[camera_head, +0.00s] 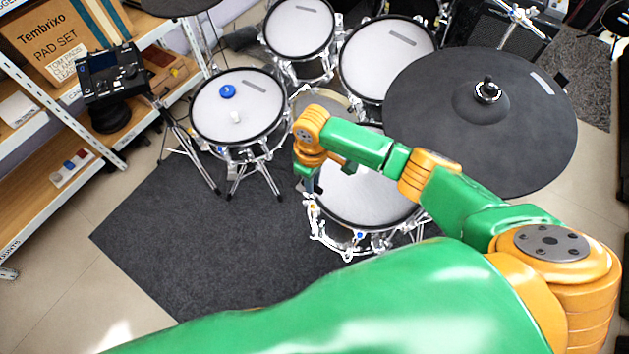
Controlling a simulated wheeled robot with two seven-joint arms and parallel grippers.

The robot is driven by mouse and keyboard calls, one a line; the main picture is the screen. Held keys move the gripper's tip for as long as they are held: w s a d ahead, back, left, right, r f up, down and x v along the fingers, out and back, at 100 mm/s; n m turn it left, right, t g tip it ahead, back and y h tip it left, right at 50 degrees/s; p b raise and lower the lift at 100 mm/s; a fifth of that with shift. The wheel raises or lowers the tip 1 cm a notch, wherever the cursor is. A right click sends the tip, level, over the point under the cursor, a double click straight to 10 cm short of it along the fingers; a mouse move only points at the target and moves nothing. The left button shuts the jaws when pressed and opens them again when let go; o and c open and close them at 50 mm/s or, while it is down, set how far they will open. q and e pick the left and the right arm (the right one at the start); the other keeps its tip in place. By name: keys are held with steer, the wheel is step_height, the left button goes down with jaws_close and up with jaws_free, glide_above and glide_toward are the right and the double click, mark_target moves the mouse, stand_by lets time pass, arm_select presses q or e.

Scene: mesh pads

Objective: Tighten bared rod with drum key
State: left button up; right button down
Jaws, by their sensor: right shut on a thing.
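My right gripper (312,182) reaches down at the left rim of the near mesh drum (365,195). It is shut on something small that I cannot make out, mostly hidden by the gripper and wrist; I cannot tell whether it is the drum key. Chrome lugs and rods (318,228) run along this drum's front left hoop. I cannot single out the bared rod, and part of the rim by the gripper is hidden. A small blue spot (360,236) shows on the drum's front. My left gripper is not in view.
The left drum (255,105) carries a blue round piece (228,91) and a white piece (236,117). A large black cymbal pad (545,130) is at the right. More drums stand behind. A shelf (20,205) with boxes lines the left. The dark mat (190,230) has clear room.

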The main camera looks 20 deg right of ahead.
steer(key=shift+w+f, duration=0.1)
steer(key=shift+w, duration=0.1)
steer(key=shift+r+p, duration=0.2)
steer(key=shift+p, duration=0.15)
steer(key=shift+s+f+b, duration=0.2)
steer(key=shift+f+b, duration=0.25)
steer(key=shift+f, duration=0.2)
steer(key=shift+w+f+b, duration=0.1)
steer(key=shift+f+b, duration=0.45)
steer(key=shift+f, duration=0.4)
steer(key=b, duration=0.3)
glide_above(312, 206)
steer(key=shift+w+d+f, duration=0.1)
steer(key=shift+d+f, duration=0.05)
steer(key=shift+f, duration=1.9)
steer(key=shift+r+p, duration=0.2)
steer(key=shift+p, duration=0.15)
steer(key=c, duration=1.4)
jaws_free()
steer(key=shift+f, duration=0.1)
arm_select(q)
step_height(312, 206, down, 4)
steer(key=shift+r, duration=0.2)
arm_select(e)
jaws_close()
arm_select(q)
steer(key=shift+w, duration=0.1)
